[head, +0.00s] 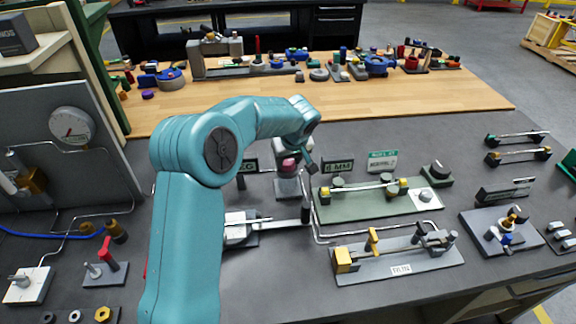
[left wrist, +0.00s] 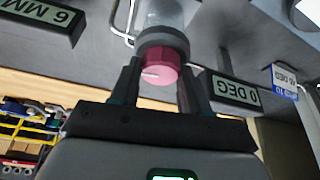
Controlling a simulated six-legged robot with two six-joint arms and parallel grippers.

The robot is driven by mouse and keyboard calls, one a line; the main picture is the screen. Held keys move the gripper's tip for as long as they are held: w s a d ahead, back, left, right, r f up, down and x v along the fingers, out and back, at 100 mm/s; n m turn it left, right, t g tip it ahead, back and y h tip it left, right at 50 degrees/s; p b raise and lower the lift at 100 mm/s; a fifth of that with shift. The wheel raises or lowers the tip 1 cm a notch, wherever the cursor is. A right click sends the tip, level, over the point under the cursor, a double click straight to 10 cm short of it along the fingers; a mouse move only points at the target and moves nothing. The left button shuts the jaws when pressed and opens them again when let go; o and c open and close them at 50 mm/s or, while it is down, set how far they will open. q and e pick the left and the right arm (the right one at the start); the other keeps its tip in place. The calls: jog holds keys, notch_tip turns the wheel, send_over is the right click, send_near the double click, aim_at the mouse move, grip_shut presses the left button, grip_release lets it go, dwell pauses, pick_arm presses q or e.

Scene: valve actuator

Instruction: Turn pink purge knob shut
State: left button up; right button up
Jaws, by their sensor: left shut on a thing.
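The pink purge knob (head: 288,166) sits on a pale grey block at the middle of the bench, partly behind my left arm. In the left wrist view the pink knob (left wrist: 162,64) has a small white mark on its face and joins a clear cylindrical body (left wrist: 160,16). My left gripper (left wrist: 160,80) has one dark finger on each side of the knob and is shut on it. In the head view my left gripper (head: 311,165) comes down beside the knob, and its fingertips are hard to make out. My right gripper is in neither view.
A 6 MM sign (head: 338,166) and a 0 DEG sign (left wrist: 233,91) stand close on either side. A green plate with a yellow-ended rod (head: 370,189) and a grey TVL fixture (head: 395,262) lie to the right. Thin pipes run between them. A wooden bench (head: 430,95) stands behind.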

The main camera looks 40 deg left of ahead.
pick_arm(q)
jog(key=shift+w+f+n+b, duration=0.1)
jog(key=shift+f+n+b, duration=0.05)
jog(key=shift+n+b, duration=0.75)
jog(key=shift+n+g+y+b, duration=0.35)
jog(key=shift+n+g, duration=0.25)
jog(key=shift+n, duration=0.3)
jog(key=shift+w+r+n+g, duration=0.1)
jog(key=shift+r+n+g, duration=0.25)
jog(key=shift+n, duration=0.65)
jog(key=shift+n+g, duration=0.35)
jog(key=shift+n, duration=0.45)
jog(key=shift+w+r+n+g+p, duration=0.1)
jog(key=shift+n+g+p, duration=0.3)
jog(key=shift+n+p, duration=0.45)
jog(key=n+p, duration=0.2)
jog(key=n, duration=0.1)
jog(key=shift+r+g, duration=0.1)
jog(key=shift+g, duration=0.3)
jog(key=n+h+p, duration=0.1)
jog(key=n+p, duration=0.1)
jog(key=n+g+h+p, duration=0.1)
jog(key=p, duration=0.1)
jog(key=shift+w+a+n, duration=0.1)
jog(key=shift+a+n, duration=0.05)
jog(key=shift+n, duration=0.2)
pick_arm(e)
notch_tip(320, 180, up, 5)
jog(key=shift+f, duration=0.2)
